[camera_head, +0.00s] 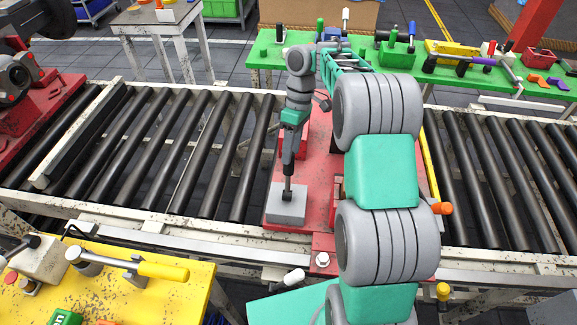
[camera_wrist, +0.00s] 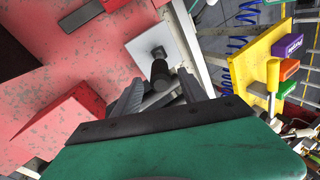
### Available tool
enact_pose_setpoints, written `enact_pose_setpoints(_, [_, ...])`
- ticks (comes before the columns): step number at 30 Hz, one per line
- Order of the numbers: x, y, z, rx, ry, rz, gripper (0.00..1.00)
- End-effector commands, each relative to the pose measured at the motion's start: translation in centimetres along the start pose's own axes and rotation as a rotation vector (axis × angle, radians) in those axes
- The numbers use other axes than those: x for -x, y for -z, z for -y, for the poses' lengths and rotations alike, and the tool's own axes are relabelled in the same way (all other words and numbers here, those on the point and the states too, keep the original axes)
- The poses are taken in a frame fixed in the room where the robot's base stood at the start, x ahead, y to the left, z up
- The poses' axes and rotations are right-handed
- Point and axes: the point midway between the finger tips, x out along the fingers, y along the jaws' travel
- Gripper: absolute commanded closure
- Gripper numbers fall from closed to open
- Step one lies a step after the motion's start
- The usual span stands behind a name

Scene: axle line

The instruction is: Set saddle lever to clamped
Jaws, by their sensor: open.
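A dark lever (camera_head: 288,187) stands nearly upright on a light grey block (camera_head: 294,212) at the front left corner of the red pallet; I take it to be the saddle lever. In the wrist view its black grip (camera_wrist: 160,73) points toward the camera over the grey block (camera_wrist: 141,47). My gripper (camera_head: 288,160) points down just above the block. In the wrist view my gripper (camera_wrist: 160,82) is open, one finger on each side of the grip. Whether a finger touches it I cannot tell. The clamp mark or setting is not visible.
The red pallet (camera_head: 318,190) sits on a roller conveyor (camera_head: 180,150), partly hidden by my arm. An orange handle (camera_head: 441,208) sticks out at its right. A yellow bench (camera_head: 150,295) stands front left. A green table (camera_head: 470,85) with several tools stands behind.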

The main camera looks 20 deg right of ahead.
Motion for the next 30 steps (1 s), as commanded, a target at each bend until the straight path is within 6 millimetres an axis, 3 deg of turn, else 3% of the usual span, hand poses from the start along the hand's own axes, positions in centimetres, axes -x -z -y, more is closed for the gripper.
enact_pose_setpoints(1, [-1.8,0.0,-0.1,0.000,0.002,0.001,0.50])
enact_pose_setpoints(6, [-4.1,0.1,0.0,0.000,0.001,0.001,0.50])
enact_pose_setpoints(16, [-4.8,0.1,0.1,-0.001,-0.001,0.000,0.50])
enact_pose_setpoints(30, [-4.8,0.1,0.0,-0.002,-0.001,-0.001,0.88])
